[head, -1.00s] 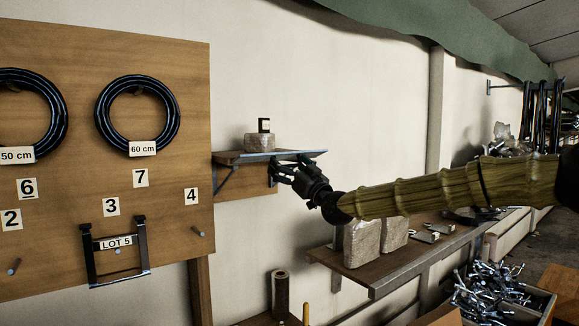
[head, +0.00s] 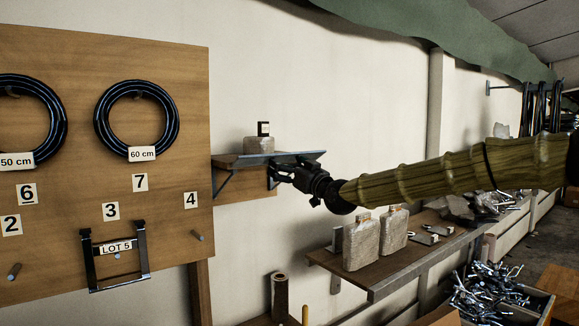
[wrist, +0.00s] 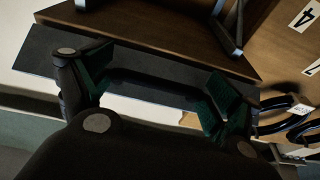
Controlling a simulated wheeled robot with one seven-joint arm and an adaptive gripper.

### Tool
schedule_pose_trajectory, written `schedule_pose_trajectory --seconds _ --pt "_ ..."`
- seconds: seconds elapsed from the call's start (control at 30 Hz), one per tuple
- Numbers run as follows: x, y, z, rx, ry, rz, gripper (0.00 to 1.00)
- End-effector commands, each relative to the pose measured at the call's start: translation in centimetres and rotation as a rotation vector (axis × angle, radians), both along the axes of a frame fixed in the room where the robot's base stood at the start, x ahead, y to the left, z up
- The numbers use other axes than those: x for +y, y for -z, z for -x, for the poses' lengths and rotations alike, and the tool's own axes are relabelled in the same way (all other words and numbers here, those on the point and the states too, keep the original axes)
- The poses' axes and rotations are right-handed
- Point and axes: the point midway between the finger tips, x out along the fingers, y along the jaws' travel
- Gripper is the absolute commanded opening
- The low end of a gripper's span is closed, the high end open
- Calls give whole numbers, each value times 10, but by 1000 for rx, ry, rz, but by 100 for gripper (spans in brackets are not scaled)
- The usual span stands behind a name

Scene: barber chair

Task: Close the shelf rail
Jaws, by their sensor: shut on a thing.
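The small wooden wall shelf (head: 228,159) is right of the board in the head view. A grey metal rail (head: 309,155) runs along its front and sticks out past its right end. My gripper (head: 275,174) is at the rail's front, just below its upper edge. In the wrist view, the rail shows as a dark flat strip (wrist: 44,52) along the shelf's wooden edge (wrist: 180,48). My gripper's fingers (wrist: 152,92) stand apart across the strip and are shut on the rail. The exact contact is dark and partly hidden.
The board (head: 60,80) with hanging coils is to the left. A lower shelf (head: 374,288) with canisters (head: 361,244) lies below my arm. A bin of metal parts (head: 490,300) is lower right.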

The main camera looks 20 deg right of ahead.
Motion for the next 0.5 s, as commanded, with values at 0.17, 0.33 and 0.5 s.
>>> schedule_pose_trajectory --seconds 0.17,0.33,0.5 --pt "-3 -21 0 128 6 51 66" --pt "-3 -30 -2 283 7 106 66" --pt "-1 -40 -5 433 6 158 66"
